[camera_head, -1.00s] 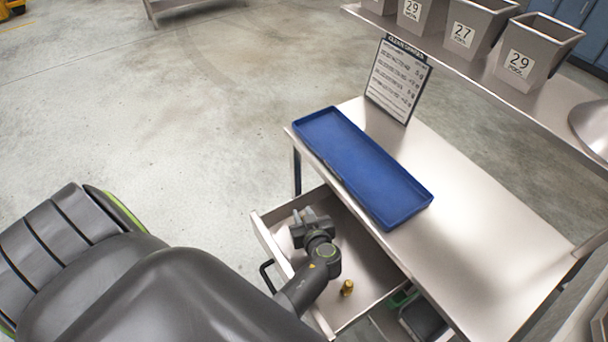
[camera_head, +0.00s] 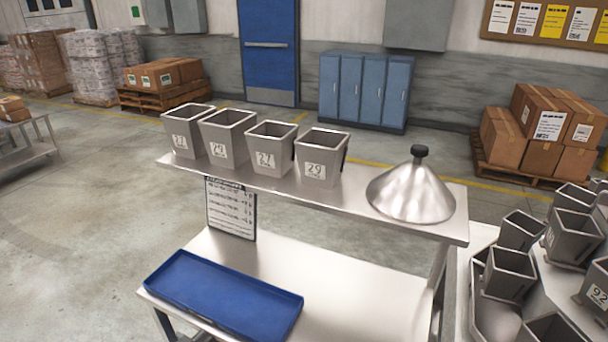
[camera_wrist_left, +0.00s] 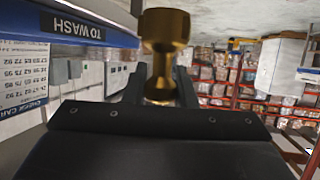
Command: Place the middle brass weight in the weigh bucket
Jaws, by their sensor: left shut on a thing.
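My left gripper (camera_wrist_left: 160,88) shows in the left wrist view only, shut on a brass weight (camera_wrist_left: 165,32) with a wide head and narrow neck. The weight is held clear of any surface. Whether it is the middle one of a set cannot be told here. More grey buckets (camera_head: 509,274) cluster at the lower right. Which one is the weigh bucket is not clear. My right gripper is in neither current view.
An empty blue tray (camera_head: 225,297) lies on the steel table (camera_head: 345,310) below the shelf (camera_head: 300,192). A metal cone (camera_head: 411,193) with a dark knob sits on the shelf's right. An upside-down "TO WASH" sign (camera_wrist_left: 77,27) is close in the wrist view.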

